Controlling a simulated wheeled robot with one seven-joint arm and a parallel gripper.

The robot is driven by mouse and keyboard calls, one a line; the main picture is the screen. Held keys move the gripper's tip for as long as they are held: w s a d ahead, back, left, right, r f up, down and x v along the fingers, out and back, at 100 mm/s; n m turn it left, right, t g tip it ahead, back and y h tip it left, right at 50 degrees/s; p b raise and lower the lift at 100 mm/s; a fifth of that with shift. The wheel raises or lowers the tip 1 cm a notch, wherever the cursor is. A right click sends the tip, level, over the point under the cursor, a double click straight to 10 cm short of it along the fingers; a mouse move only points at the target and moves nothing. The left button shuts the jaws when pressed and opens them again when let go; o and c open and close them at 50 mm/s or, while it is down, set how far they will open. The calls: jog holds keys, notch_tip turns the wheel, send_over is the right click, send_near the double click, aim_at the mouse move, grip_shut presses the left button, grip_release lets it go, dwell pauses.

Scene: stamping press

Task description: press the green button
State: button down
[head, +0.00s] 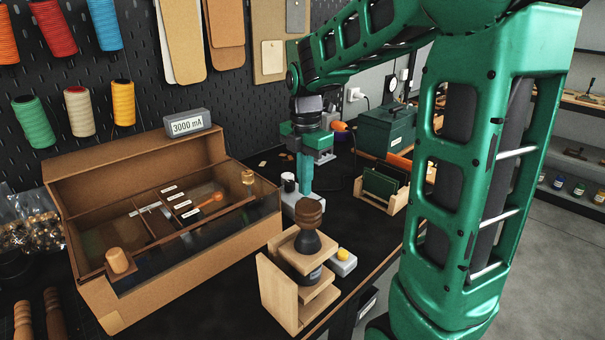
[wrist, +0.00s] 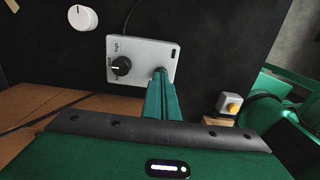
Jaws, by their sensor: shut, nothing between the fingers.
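My gripper (head: 304,190) is shut and empty, its teal fingers pointing down at a pale grey control box (head: 317,204). In the wrist view the fingertips (wrist: 160,72) are over the right part of this control box (wrist: 146,50), beside its black knob (wrist: 121,66). They hide a patch of the box's top. I cannot make out a green button in either view; one under the fingertips would be hidden. I cannot tell whether the fingertips touch the box.
A small grey box with a yellow button (head: 343,254) stands nearer the table's front edge, beside a wooden stand with a stamp press (head: 306,240). A large cardboard box (head: 105,293) fills the left.

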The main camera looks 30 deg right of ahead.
jog(key=shift+f, duration=0.4)
jog(key=shift+f, duration=0.1)
jog(key=shift+f, duration=0.5)
jog(key=shift+r, duration=0.1)
notch_tip(320, 180, up, 9)
dwell(1.8)
jog(key=shift+r, duration=0.15)
dwell(0.8)
